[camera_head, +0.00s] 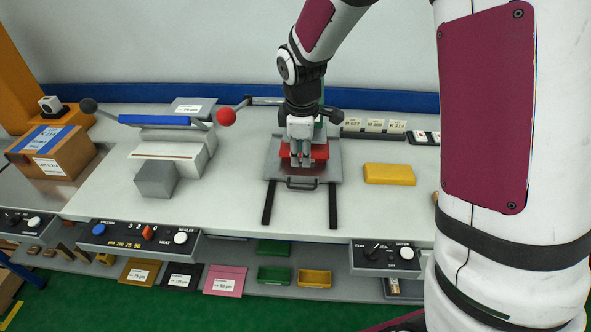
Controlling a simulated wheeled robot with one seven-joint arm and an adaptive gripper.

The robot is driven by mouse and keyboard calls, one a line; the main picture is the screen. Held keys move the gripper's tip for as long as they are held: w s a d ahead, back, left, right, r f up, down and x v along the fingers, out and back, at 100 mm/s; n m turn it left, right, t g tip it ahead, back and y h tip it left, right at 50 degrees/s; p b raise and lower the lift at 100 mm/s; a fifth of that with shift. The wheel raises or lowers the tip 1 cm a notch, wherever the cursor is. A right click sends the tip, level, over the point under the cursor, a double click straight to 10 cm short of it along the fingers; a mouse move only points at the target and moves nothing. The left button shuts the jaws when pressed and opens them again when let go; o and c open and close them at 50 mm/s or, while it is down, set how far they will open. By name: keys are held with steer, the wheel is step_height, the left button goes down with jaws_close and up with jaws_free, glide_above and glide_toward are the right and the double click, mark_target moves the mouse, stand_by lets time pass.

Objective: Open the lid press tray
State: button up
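The lid press tray (328,172) is a flat grey plate on the bench at the centre of the head view. A dark bar handle (302,184) is on its front edge, and two black rails (333,206) run forward from beneath it. My gripper (303,162) points down over the tray, behind the handle and apart from it in the picture. A red part (320,152) shows on both sides of my fingers. Whether they touch it, and how far apart they are, I cannot tell. The press behind is mostly hidden by my arm.
A yellow block (389,174) lies right of the tray. A control box (385,258) is at the bench front. The bench between the rails is clear.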

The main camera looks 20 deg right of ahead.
mark_target(301, 188)
steer(key=f, duration=0.4)
steer(key=w+f, duration=0.1)
steer(key=f, duration=0.4)
steer(key=w+f, duration=0.1)
steer(key=f, duration=0.4)
steer(key=shift+w+d+p, duration=0.2)
steer(key=shift+d+p, duration=0.15)
steer(key=shift+d, duration=0.05)
steer(key=shift+r, duration=0.1)
steer(key=shift+c, duration=0.3)
jaws_close()
